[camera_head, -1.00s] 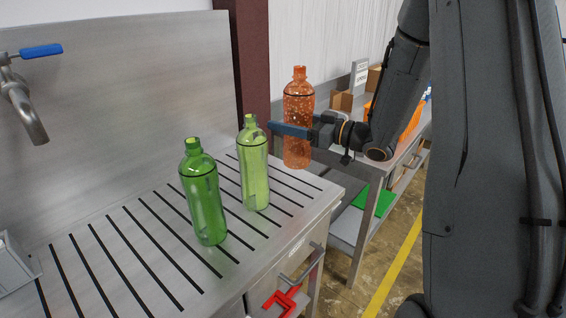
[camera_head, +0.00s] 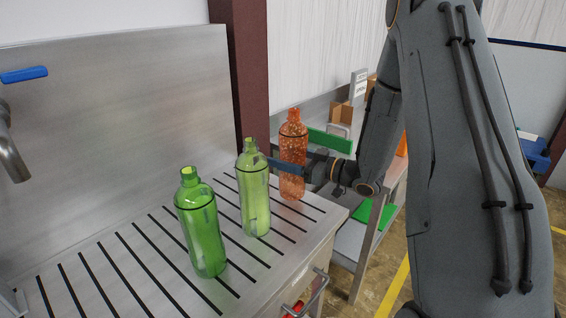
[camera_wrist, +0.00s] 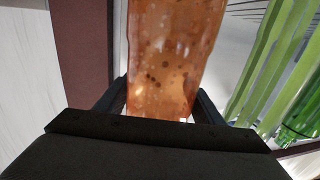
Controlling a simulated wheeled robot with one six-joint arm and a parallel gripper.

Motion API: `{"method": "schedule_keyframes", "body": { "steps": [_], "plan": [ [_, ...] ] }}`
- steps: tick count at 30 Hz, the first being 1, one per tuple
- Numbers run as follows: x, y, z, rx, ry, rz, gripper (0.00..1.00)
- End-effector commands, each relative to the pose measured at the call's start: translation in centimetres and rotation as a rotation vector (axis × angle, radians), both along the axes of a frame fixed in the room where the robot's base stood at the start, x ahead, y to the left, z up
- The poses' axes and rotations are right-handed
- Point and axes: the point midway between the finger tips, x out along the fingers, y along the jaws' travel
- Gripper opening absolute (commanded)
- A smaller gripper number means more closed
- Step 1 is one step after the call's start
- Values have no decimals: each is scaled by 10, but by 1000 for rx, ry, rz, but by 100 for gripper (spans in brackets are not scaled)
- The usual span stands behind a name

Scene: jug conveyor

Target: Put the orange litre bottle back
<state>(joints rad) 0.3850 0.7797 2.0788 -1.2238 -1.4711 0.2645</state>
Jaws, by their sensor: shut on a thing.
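The orange litre bottle (camera_head: 292,150) is upright at the right back end of the slotted steel drainboard (camera_head: 130,262). My gripper (camera_head: 290,165) is shut on its body from the right. In the wrist view the orange bottle (camera_wrist: 168,60) fills the space between my two dark fingers (camera_wrist: 160,105). The bottle's base is at or just above the drainboard; I cannot tell if it touches. Two green bottles stand to its left: a light green one (camera_head: 254,195) close by and a darker green one (camera_head: 203,230) nearer the front.
A steel backsplash (camera_head: 130,130) and a dark red post (camera_head: 240,80) stand behind the board. A tap (camera_head: 10,150) is at the left. A second bench with boxes (camera_head: 342,113) is beyond at the right. The slotted board's left part is clear.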

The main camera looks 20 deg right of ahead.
Motion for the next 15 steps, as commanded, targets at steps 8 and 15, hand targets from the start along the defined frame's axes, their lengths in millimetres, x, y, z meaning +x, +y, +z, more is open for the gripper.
{"method": "schedule_keyframes", "body": {
  "steps": [8, 15],
  "plan": [
    [0, 0, -24, 1, 0, 0, 1],
    [0, 0, -24, 1, 0, 0, 1]
  ]
}}
